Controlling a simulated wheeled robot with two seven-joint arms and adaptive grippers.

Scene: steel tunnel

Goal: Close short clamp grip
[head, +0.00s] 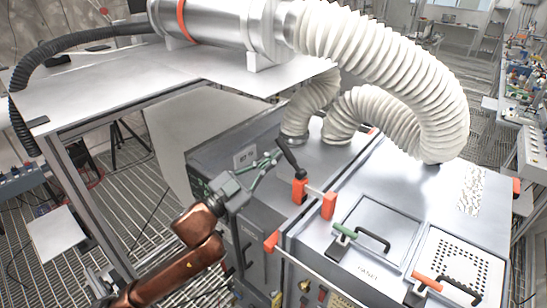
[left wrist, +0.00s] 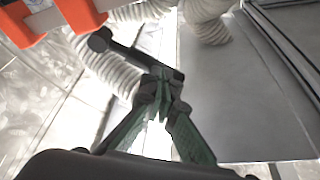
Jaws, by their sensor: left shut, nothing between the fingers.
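My left gripper (head: 276,156) reaches in from the left over the steel box. It is shut and empty, with its green fingertips beside the black clamp grip (head: 290,157). The grip rises at a tilt from an orange clamp base (head: 300,191) at the box's edge. In the left wrist view, the green fingers (left wrist: 161,85) meet at their tips close to the dark grip (left wrist: 125,52). Whether they touch it I cannot tell. Orange clamp parts (left wrist: 82,14) show at the top left there. My right gripper is not in view.
The steel box has two lids (head: 375,225) with black handles. A second orange block (head: 329,206) stands to the right of the clamp base. White ribbed hoses (head: 385,65) arch above the box from a metal cylinder (head: 222,22). A table (head: 110,85) stands at the left.

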